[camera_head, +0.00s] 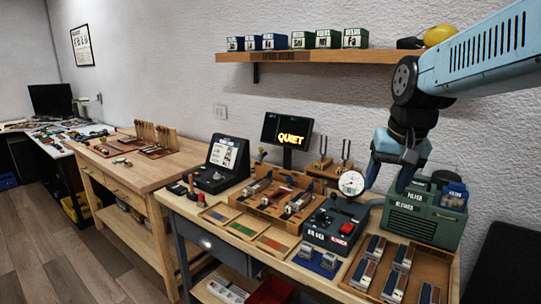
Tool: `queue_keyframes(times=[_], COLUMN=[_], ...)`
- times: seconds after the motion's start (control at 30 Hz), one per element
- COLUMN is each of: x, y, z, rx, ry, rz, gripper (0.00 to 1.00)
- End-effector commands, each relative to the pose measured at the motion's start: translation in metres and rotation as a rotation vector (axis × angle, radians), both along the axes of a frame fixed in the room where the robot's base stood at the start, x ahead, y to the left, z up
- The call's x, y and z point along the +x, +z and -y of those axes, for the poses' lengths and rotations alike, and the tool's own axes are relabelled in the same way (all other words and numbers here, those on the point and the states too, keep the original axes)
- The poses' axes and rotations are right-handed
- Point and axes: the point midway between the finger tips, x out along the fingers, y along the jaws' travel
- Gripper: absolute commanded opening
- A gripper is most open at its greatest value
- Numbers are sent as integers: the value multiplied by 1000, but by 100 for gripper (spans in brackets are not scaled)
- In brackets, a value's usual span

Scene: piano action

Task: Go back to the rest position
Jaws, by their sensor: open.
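My gripper (387,184) hangs at the right, pointing down, with its two light blue fingers spread apart. Nothing shows between them. It is in front of the wall, over the back right part of the workbench (182,205). In the picture its fingertips come between a round white dial gauge (351,183) and a green box (424,212) labelled "FILTER BLOWER". I cannot tell how far the fingertips are from either. My light blue arm comes in from the upper right.
A wooden tray (357,279) with several metal parts lies at the front right. A small screen reads "QUIET" (287,131). A wall shelf (300,57) carries several labelled boxes. Wooden floor is clear at left.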

Motion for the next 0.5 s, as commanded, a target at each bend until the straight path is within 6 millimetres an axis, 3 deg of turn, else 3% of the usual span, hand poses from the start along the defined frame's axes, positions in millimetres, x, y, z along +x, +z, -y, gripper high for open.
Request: queue_keyframes(times=[0.3, 0.5], x=[-65, -86], y=[-5, -11], z=[-3, -3], rx=[-73, -106], ry=[116, 159], rz=[157, 211], gripper=[57, 57])
